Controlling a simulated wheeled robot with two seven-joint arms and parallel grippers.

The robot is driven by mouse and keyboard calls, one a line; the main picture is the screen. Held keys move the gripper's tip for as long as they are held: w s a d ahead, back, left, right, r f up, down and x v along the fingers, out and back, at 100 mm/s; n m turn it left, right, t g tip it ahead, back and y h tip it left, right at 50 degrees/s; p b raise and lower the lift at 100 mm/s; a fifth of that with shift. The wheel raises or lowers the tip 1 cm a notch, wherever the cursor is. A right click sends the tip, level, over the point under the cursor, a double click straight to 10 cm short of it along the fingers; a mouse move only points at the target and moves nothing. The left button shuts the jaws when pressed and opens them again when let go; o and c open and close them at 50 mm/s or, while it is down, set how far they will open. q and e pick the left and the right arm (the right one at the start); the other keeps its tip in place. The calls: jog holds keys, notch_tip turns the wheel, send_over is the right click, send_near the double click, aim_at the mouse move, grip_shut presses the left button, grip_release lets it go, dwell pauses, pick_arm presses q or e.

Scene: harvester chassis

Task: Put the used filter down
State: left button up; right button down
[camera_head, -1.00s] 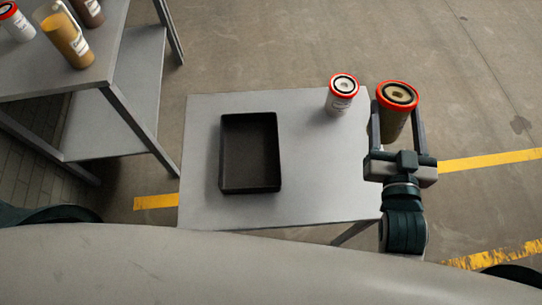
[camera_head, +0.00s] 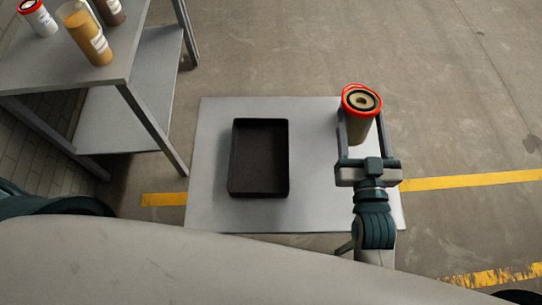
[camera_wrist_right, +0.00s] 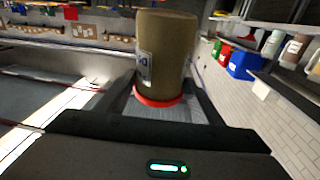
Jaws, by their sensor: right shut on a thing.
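The used filter (camera_head: 358,126) is a dirty tan cylinder with a red ring around its top end. My right gripper (camera_head: 360,118) is shut on it, one finger on each side, and holds it over the right part of the small grey table (camera_head: 215,165). In the right wrist view the filter (camera_wrist_right: 165,50) shows between the fingers, with its red rim towards the palm and a label on its side. A black open tray (camera_head: 233,160) stands empty on the table, left of the gripper. My left gripper is out of view.
A taller metal bench (camera_head: 135,50) at the upper left carries a white red-topped can (camera_head: 38,20) and amber and brown containers (camera_head: 90,40). The tabletop between tray and right gripper is clear. A yellow line (camera_head: 470,180) crosses the floor.

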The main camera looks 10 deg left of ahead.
jog(key=a+f+n+y+p, duration=0.1)
jog(key=a+f+y, duration=0.3)
jog(key=a, duration=1)
jog(key=shift+w+a+n+t+p, duration=0.15)
jog(key=shift+a+n+t+p, duration=0.15)
jog(key=shift+a+p, duration=0.15)
jog(key=s+a+f+p, duration=0.3)
jog(key=s+f, duration=0.4)
jog(key=s, duration=0.4)
jog(key=shift+s, duration=0.15)
jog(key=shift+f+p, duration=0.6)
jog(key=shift+f, duration=1.4)
